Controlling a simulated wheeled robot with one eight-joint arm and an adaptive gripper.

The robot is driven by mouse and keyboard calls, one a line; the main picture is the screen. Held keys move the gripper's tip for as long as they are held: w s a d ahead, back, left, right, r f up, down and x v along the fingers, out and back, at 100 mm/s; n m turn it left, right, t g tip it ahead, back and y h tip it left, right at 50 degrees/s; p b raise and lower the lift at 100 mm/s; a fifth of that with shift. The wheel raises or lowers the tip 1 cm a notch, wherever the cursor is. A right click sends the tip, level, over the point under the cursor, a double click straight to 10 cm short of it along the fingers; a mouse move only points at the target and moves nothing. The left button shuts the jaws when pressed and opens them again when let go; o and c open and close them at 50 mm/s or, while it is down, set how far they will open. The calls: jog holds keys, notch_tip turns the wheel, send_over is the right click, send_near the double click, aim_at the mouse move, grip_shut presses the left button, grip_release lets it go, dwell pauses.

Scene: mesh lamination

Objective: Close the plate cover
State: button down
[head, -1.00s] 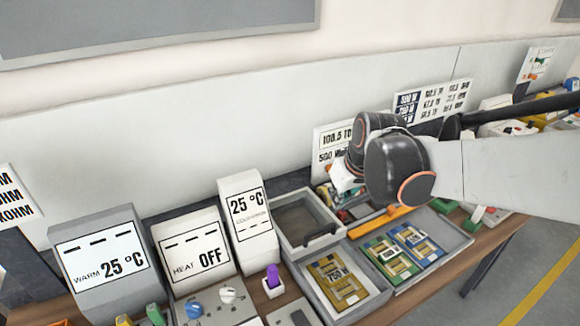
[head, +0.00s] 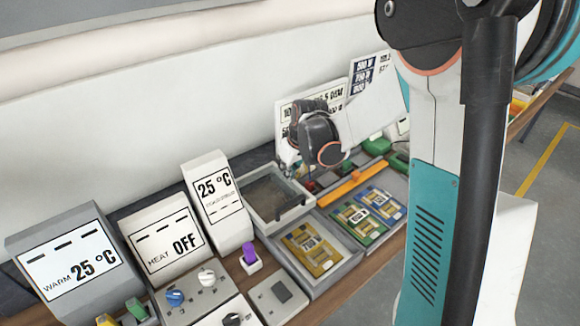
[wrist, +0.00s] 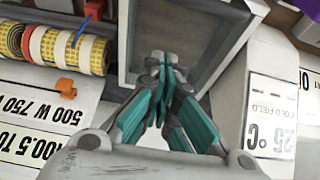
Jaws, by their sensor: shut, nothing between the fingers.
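The plate cover (head: 306,198) looks like a grey frame around a dark see-through panel, with a dark handle on its near side. It stands open behind the shallow grey plate (head: 318,284), which holds a gold 750 W mesh piece (head: 308,248). In the wrist view the cover's frame and panel (wrist: 195,35) fill the upper middle. My gripper (wrist: 163,62) is shut and empty, its teal fingers in front of the panel. I cannot tell whether they touch it.
A grey tray (head: 398,226) with blue and green mesh pieces and an orange bar (head: 350,188) lies right of the plate. The 25 °C cold-field display (head: 213,200) stands close left of the cover. A purple knob (head: 249,252) stands left of the plate.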

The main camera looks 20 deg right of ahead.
jog(key=x, duration=0.3)
jog(key=shift+f+b, duration=0.15)
jog(key=shift+b, duration=0.15)
jog(key=shift+s+d+f, duration=0.2)
jog(key=shift+s, duration=0.4)
jog(key=shift+s+d+f, duration=0.15)
jog(key=shift+s+f, duration=0.05)
jog(key=shift+s, duration=0.45)
jog(key=shift+s+d+f, duration=0.15)
jog(key=shift+s+d, duration=0.05)
jog(key=shift+s, duration=0.3)
jog(key=s+d, duration=0.3)
jog(key=s, duration=0.7)
jog(key=s+d+b, duration=0.1)
jog(key=s+d, duration=0.2)
jog(key=s, duration=0.8)
jog(key=shift+d, duration=0.4)
jog(key=shift+s, duration=0.2)
jog(key=shift+w, duration=0.15)
jog(key=w+a, duration=0.1)
jog(key=w, duration=0.3)
jog(key=a+p+v, duration=0.1)
jog(key=p+v, duration=0.7)
jog(key=v, duration=0.3)
jog(key=shift+d, duration=0.35)
